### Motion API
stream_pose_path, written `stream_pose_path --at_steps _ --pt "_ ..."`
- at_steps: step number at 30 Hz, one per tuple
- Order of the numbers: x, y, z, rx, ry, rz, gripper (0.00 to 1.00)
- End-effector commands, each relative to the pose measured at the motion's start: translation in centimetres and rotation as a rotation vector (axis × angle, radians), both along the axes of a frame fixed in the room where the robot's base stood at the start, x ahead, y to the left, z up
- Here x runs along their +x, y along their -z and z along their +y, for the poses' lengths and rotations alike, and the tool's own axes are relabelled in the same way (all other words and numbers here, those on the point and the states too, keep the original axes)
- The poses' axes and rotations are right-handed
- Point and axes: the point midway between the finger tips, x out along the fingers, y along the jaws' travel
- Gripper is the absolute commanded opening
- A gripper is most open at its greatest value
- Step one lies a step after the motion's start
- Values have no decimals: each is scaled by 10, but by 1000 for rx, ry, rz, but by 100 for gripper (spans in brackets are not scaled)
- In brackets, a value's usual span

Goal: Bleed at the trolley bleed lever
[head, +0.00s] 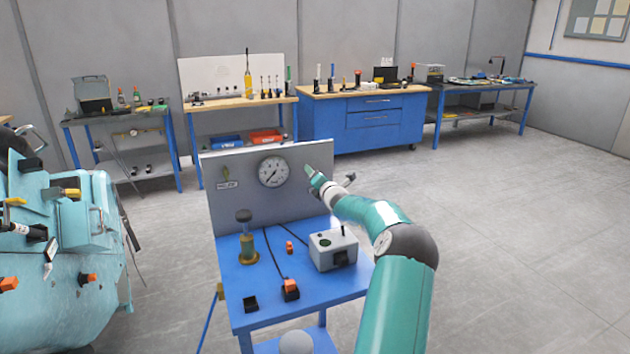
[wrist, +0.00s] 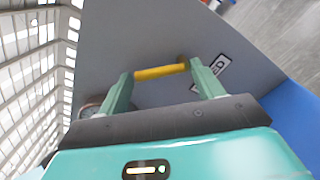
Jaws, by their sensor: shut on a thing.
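The yellow bleed lever (wrist: 160,72) shows in the wrist view as a short bar in front of a grey panel. My gripper (wrist: 160,74) has one green finger at each end of the bar and is shut on it. In the head view my gripper (head: 309,171) is at the right part of the trolley's upright grey panel (head: 240,205), right of a round pressure gauge (head: 272,171). The lever itself is hidden there by the gripper. A small label (wrist: 212,71) is beside the lever in the wrist view; its text is unclear.
The blue trolley top (head: 262,305) holds a brass-based cylinder (head: 247,245), a grey box (head: 333,249) and small orange parts. A teal machine (head: 70,260) stands at the left. Workbenches line the back wall. The floor at right is clear.

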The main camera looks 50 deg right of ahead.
Motion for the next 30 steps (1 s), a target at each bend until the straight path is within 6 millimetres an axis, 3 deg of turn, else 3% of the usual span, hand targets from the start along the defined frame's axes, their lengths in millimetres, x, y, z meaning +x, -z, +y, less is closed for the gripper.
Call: stream_pose_path --at_steps 18,30 --pt "-8 -10 -14 469 1 -294 44" --pt "-11 -10 -18 621 1 -386 44"
